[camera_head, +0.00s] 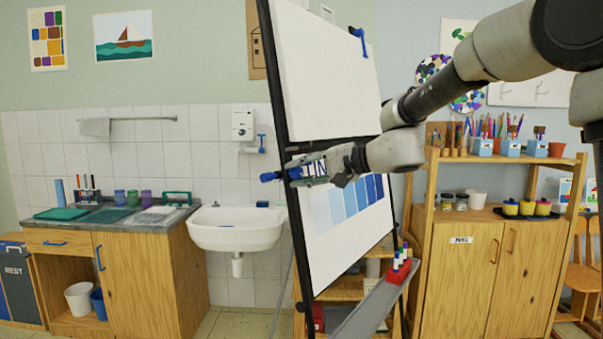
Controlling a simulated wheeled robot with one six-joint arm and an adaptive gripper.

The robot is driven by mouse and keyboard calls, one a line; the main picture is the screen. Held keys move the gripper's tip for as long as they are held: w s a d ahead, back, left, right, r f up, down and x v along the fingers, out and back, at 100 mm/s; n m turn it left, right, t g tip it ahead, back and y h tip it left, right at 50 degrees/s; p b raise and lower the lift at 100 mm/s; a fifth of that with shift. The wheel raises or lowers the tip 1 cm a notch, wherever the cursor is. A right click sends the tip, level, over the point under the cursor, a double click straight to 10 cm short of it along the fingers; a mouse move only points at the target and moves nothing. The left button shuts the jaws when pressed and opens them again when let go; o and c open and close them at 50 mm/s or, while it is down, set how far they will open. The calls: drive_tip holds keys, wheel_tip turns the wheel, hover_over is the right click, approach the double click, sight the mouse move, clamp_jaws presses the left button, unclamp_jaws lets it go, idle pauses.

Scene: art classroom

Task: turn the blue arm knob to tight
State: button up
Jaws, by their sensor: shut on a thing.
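The blue arm knob (268,177) sticks out at the left edge of the flip chart easel (283,115), about halfway up its dark frame. My gripper (292,170) reaches in from the right across the front of the board, with its fingers pointing left at the knob. The fingers are shut on the knob, and they hide part of it and of its mounting. I see no tight or loose marking at this size.
The white board (325,80) and a sheet with blue shade strips (347,205) lie close behind my arm. A tray (372,305) with a red marker holder (396,272) juts out below. A sink (236,236) stands left, a wooden cabinet (462,285) right.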

drive_tip(key=m, duration=0.3)
drive_tip(key=shift+d+m+y, duration=0.1)
drive_tip(key=shift+m+y, duration=0.2)
drive_tip(key=shift+y, duration=0.1)
drive_tip(key=shift+f+m+t+y, duration=0.1)
drive_tip(key=shift+m+t+y, duration=0.25)
drive_tip(key=shift+m, duration=1.45)
drive_tip(key=o, duration=1)
drive_tip(key=v, duration=1.2)
